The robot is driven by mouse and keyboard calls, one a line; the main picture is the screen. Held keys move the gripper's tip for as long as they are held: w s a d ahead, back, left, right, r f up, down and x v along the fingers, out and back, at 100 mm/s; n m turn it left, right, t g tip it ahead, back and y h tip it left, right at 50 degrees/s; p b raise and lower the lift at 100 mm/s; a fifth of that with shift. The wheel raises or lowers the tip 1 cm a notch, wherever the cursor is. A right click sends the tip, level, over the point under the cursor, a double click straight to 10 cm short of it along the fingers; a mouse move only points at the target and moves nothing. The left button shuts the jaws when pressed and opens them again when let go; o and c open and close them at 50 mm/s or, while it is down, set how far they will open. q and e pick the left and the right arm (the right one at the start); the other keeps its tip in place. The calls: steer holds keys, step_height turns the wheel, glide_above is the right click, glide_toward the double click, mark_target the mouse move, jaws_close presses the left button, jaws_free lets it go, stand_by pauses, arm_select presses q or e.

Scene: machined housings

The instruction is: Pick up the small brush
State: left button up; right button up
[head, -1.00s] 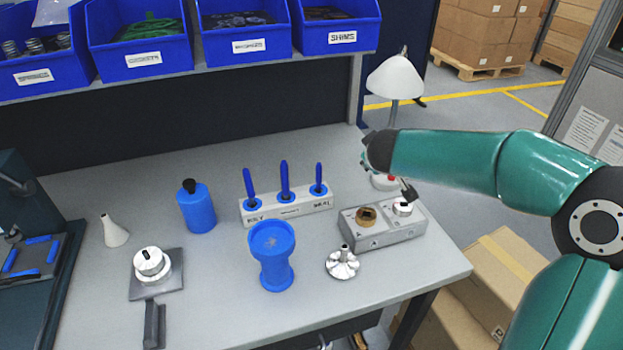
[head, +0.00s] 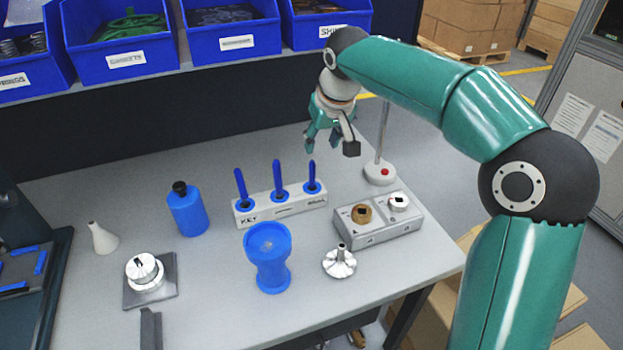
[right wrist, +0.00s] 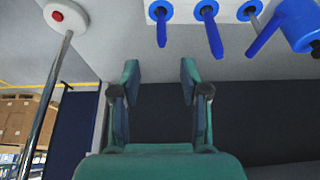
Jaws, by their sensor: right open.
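A white rack (head: 245,215) stands on the bench with three upright blue-handled tools: a left one (head: 240,184), a middle one (head: 278,173) and a right one (head: 312,176). The label under the left one reads KEY; the others are too small to read. Tool ends are hidden in the rack, so I cannot tell which is the small brush. My right gripper (head: 331,143) is open and empty, above and behind the rack's right end. In the right wrist view, the rack (right wrist: 235,10) lies beyond the open fingers (right wrist: 160,72). My left gripper is not in view.
A blue bottle (head: 187,211), blue cup-shaped stand (head: 268,262), finned metal part (head: 339,262) and grey block with two fittings (head: 378,232) surround the rack. A lamp base (head: 380,173) stands right of my gripper. Blue bins (head: 235,28) sit on a shelf above.

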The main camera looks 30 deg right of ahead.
mark_target(313, 170)
steer(key=x, duration=0.9)
steer(key=shift+a+p+x, duration=0.2)
steer(key=shift+p+x, duration=0.3)
steer(key=shift+x, duration=2.15)
jaws_close()
